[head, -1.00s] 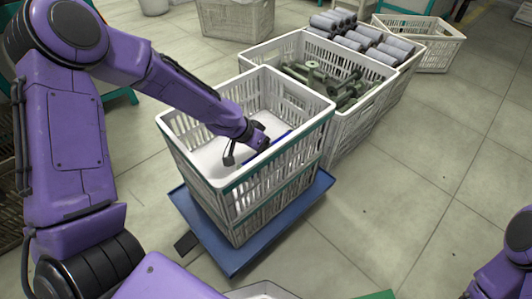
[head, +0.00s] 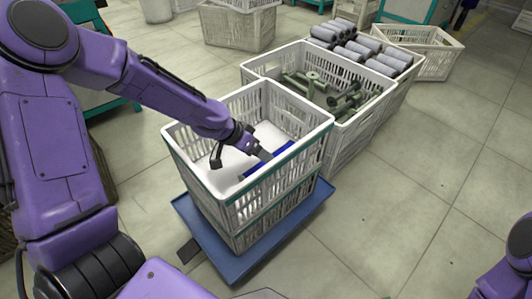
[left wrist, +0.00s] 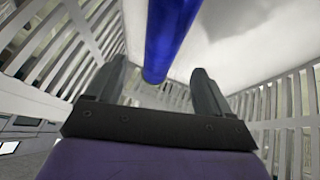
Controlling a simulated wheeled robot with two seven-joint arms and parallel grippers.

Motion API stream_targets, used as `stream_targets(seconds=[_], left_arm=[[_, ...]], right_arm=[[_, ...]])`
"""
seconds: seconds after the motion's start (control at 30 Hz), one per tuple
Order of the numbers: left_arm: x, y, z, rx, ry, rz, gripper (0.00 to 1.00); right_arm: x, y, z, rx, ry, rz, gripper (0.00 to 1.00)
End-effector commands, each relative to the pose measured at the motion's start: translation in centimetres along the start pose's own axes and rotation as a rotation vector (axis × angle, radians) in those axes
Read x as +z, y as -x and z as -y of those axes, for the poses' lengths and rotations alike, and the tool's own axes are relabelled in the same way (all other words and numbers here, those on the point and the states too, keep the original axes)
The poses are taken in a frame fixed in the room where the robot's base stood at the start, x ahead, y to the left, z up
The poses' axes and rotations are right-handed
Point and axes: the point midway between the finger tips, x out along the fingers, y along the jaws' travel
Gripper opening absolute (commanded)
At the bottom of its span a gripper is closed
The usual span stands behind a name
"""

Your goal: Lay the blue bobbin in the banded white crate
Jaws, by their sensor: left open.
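The blue bobbin (head: 284,148) lies inside the banded white crate (head: 228,206), over its pale inner surface. Part of it is hidden by my gripper and the near wall. My left gripper (head: 264,156) reaches into this crate and is open beside the bobbin. In the left wrist view, the bobbin (left wrist: 168,38) shows as a blue cylinder ahead of the gap between the two spread fingers (left wrist: 162,88), and it looks clear of both. The crate has a teal band below its rim. My right gripper is out of view; only part of that arm shows at lower right.
The banded crate stands on a blue platform (head: 238,264). Behind it are a crate of green bobbins (head: 350,135) and a crate of grey rolls (head: 398,94). An empty crate (head: 436,68) stands at upper right. The floor at right is clear.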

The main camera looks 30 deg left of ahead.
Motion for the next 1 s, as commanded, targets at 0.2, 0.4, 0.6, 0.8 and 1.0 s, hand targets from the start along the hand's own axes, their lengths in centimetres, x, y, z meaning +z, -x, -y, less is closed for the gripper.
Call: stream_targets(seconds=[0.2, 0.4, 0.6, 0.8, 1.0], left_arm=[[-0.3, 5.2, -0.1, 0.0, -0.001, -0.001, 0.81], [0.0, 6.3, -0.1, 0.001, -0.001, 0.001, 0.81], [0.0, 6.2, 0.0, 0.001, -0.001, 0.001, 0.81], [0.0, 6.2, 0.0, 0.001, -0.001, 0.001, 0.81], [-0.2, 6.5, -0.1, 0.001, -0.001, 0.001, 0.81]], right_arm=[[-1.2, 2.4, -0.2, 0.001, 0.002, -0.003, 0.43], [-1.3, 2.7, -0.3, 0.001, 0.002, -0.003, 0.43], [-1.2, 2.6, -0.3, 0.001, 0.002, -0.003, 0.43], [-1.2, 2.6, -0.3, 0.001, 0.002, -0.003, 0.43], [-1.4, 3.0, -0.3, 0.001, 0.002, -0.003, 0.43]])
